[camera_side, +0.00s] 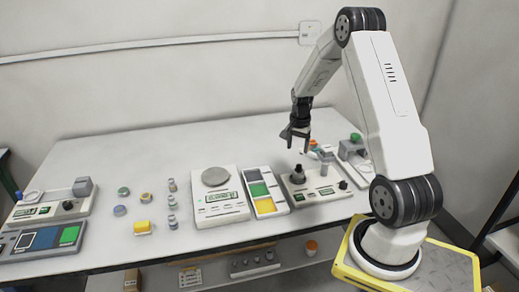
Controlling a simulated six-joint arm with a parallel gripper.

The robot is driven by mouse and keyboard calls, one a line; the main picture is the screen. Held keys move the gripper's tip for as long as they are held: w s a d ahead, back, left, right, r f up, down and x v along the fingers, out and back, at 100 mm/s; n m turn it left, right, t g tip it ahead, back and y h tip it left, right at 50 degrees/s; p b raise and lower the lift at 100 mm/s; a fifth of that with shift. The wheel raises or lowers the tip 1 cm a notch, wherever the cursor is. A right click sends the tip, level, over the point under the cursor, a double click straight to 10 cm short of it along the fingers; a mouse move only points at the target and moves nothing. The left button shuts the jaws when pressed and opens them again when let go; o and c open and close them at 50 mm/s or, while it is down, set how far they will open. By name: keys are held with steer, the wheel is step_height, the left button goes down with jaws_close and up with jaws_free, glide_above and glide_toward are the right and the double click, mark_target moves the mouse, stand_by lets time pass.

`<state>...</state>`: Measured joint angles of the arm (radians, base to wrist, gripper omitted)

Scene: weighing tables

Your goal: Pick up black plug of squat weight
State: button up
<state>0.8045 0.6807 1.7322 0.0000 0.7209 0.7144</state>
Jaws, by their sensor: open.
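A squat grey weight (298,179) with a black plug (298,167) on top appears to stand on the left part of a low instrument (318,194) at the right of the table. My gripper (295,148) is open and empty. It points down and hangs above the black plug, with a small gap between them in this view. The exact sideways offset between the fingers and the plug cannot be told from this single view.
A tray with green and yellow compartments (250,175) and a white balance (204,210) stand left of the instrument. Several small weights (173,203) stand further left. Another instrument (352,150) stands behind at the right. The back middle of the table (190,145) is clear.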

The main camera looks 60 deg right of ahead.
mark_target(299, 165)
steer(key=shift+s+d+f+m, duration=0.2)
steer(key=shift+s+d+m, duration=0.1)
steer(key=shift+d, duration=0.35)
steer(key=shift+f, duration=1.3)
steer(key=shift+f, duration=0.1)
steer(key=shift+f, duration=2.5)
jaws_close()
